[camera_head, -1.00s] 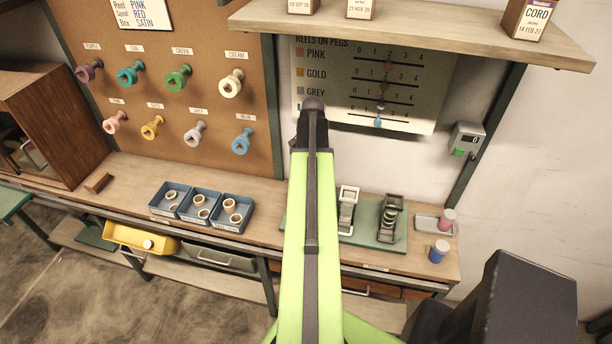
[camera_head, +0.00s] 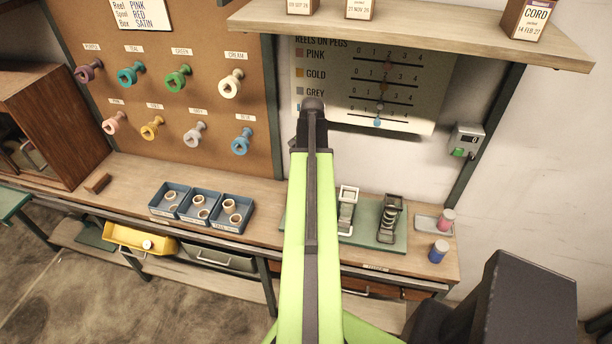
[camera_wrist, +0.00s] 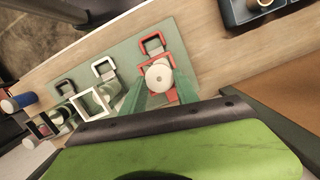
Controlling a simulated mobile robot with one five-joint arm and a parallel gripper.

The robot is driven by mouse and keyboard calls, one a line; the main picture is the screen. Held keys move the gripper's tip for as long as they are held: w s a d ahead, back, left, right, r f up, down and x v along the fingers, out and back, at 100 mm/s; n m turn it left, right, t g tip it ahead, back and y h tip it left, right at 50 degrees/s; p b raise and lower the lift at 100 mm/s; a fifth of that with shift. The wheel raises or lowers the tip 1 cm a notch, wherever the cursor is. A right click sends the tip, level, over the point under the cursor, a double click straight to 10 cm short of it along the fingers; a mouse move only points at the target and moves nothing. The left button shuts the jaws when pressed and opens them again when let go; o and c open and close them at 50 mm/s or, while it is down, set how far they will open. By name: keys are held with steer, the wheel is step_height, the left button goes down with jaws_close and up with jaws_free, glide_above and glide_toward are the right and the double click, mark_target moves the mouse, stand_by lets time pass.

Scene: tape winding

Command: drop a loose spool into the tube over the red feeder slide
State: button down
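The red feeder slide (camera_wrist: 151,44) stands on the green mat (camera_wrist: 74,76) in the wrist view. My arm hides it in the head view, where the mat (camera_head: 400,240) shows to the arm's right. My gripper (camera_wrist: 161,74) is above the red feeder, its greenish see-through fingers pointing down toward it. A white round spool (camera_wrist: 159,76) with a small centre hole sits between the fingertips and appears gripped. It covers part of the red feeder. I cannot make out the tube apart from the spool and fingers.
A white feeder (camera_wrist: 104,70) and a black feeder (camera_wrist: 65,87) stand beside the red one. Blue trays (camera_head: 235,226) with loose rings are on the bench left of my arm. A pink spool (camera_head: 446,219) and a blue spool (camera_head: 438,251) stand at the right end.

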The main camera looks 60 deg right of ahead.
steer(key=c, duration=0.8)
jaws_free()
steer(key=shift+c, duration=0.2)
step_height(320, 180, up, 12)
steer(key=d+p, duration=0.2)
steer(key=p, duration=1)
steer(key=shift+d+f, duration=0.1)
